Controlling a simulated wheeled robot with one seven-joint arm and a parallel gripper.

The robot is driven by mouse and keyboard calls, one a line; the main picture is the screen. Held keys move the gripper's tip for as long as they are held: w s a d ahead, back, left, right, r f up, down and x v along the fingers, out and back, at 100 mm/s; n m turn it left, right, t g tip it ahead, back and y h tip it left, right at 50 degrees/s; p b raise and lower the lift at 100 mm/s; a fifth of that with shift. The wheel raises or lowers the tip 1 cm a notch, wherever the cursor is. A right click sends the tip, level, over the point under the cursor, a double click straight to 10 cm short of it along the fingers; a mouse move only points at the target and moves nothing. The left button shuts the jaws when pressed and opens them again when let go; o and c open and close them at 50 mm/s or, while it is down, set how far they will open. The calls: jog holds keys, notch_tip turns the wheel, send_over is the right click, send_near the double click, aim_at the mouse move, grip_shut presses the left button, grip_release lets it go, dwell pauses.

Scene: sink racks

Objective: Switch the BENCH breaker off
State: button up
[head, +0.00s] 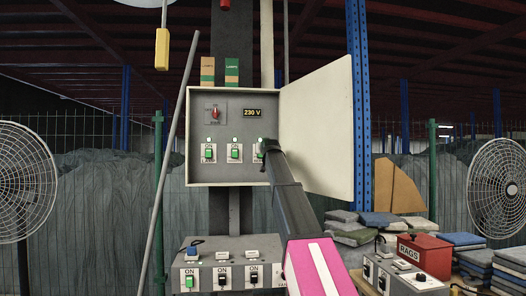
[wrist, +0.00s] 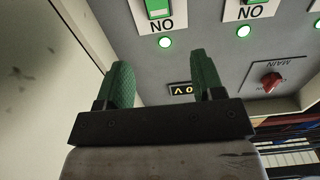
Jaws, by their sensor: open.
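The grey breaker box (head: 234,182) hangs open on a post in the head view. Its left green switch (head: 208,152) and middle green switch (head: 235,152) show ON labels. My gripper (head: 265,148) covers most of the right switch in that view. In the wrist view, picture inverted, the right switch (wrist: 157,8) and the middle one (wrist: 245,4) show green, with lit green lamps. My gripper (wrist: 160,68) is open and empty; its green-padded fingers are short of the right switch and look apart from it. I cannot read which switch is BENCH.
The open door (head: 320,125) stands close on the right of my gripper. A red main knob (head: 214,113) and a 230 V display (head: 254,112) sit above the switches. A lower switch box (head: 228,262) is below, and a pole (head: 171,180) leans at left.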

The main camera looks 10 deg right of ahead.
jog(key=w, duration=1)
jog(key=shift+w, duration=0.4)
jog(key=shift+c, duration=0.3)
